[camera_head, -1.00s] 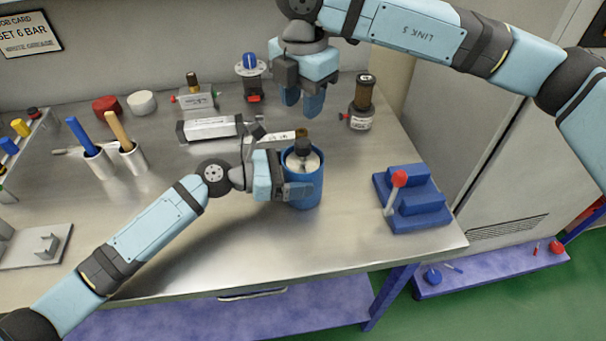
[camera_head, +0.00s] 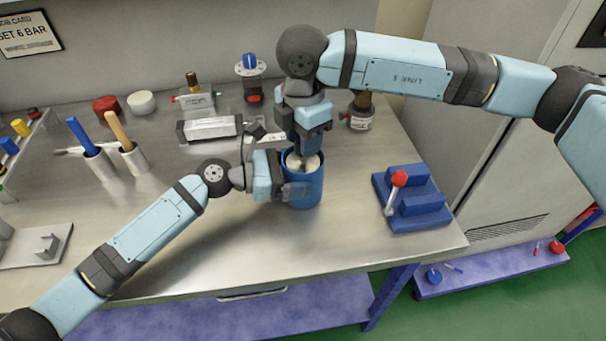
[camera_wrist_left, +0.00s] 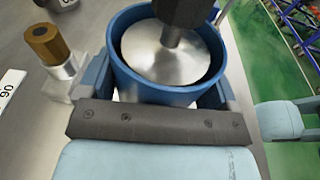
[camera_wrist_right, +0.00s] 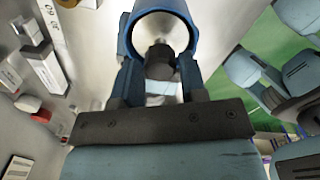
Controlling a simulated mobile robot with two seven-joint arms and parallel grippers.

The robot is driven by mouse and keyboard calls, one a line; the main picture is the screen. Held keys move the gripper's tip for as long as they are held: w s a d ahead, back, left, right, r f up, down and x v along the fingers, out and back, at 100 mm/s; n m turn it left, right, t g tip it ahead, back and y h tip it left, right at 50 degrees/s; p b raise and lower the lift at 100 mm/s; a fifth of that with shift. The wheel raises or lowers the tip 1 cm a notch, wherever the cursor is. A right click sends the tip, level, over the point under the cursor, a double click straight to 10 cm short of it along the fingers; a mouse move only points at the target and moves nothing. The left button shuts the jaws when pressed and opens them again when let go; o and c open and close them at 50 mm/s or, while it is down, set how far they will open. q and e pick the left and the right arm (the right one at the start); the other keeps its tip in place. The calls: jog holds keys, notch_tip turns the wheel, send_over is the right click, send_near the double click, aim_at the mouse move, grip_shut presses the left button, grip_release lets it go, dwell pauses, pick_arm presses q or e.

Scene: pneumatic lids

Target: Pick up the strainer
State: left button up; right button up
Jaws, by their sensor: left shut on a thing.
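A blue cup (camera_head: 305,196) stands on the metal bench. A pale metal disc with a dark knob, possibly the strainer, sits inside it; the disc (camera_wrist_left: 155,55) and knob (camera_wrist_left: 183,10) show in the left wrist view. My left gripper (camera_head: 285,184) is shut on the cup, with a finger on each side of it. My right gripper (camera_head: 306,148) is just above the cup's mouth. In the right wrist view its fingers (camera_wrist_right: 160,70) are apart, with the dark knob (camera_wrist_right: 160,58) between them. Small gaps show beside the knob. The head view mostly hides the knob.
A blue stepped block (camera_head: 415,205) with a red-knobbed lever stands right of the cup. Metal blocks (camera_head: 208,128) and handled tools (camera_head: 85,138) stand left. The bench front (camera_head: 250,240) is clear.

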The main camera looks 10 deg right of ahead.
pick_arm(q)
jog(key=shift+s+f, duration=0.1)
jog(key=shift+f, duration=0.15)
pick_arm(e)
notch_tip(320, 180, down, 3)
jog(key=shift+f, duration=0.1)
grip_shut()
notch_tip(320, 180, up, 18)
dwell(0.3)
pick_arm(q)
jog(key=o, duration=0.7)
jog(key=shift+c, duration=0.2)
jog(key=shift+r, duration=0.1)
pick_arm(e)
jog(key=shift+w, duration=0.1)
